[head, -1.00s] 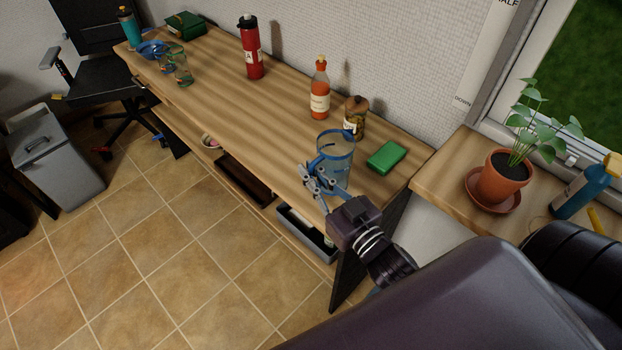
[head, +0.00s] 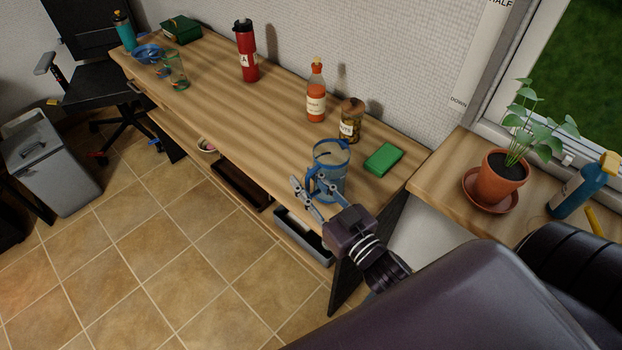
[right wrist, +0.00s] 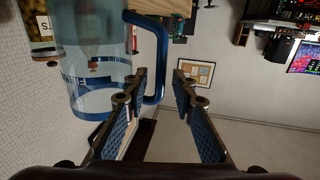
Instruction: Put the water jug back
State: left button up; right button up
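The water jug (head: 331,172) is clear with a blue rim and blue handle. It stands upright on the wooden desk near its right end, in front of a jar. My right gripper (head: 309,186) is at the handle side of the jug, low by the front edge of the desk. In the right wrist view its fingers (right wrist: 160,78) are open and apart, with the blue handle (right wrist: 163,62) showing between the fingertips. The jug's body (right wrist: 95,55) lies to the left there. I cannot tell whether a finger touches the handle. My left gripper is not in view.
On the desk (head: 215,100) stand a lidded jar (head: 351,122), an orange bottle (head: 316,92), a red flask (head: 246,52) and a green block (head: 383,159). A potted plant (head: 501,172) is on the right sill.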

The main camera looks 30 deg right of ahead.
jog(key=shift+s+r, duration=0.1)
jog(key=shift+r, duration=0.05)
jog(key=s+d+b, duration=0.1)
jog(key=s+b, duration=0.1)
jog(key=s, duration=0.9)
jog(key=shift+s+d, duration=0.25)
jog(key=shift+s, duration=0.1)
jog(key=shift+s, duration=0.1)
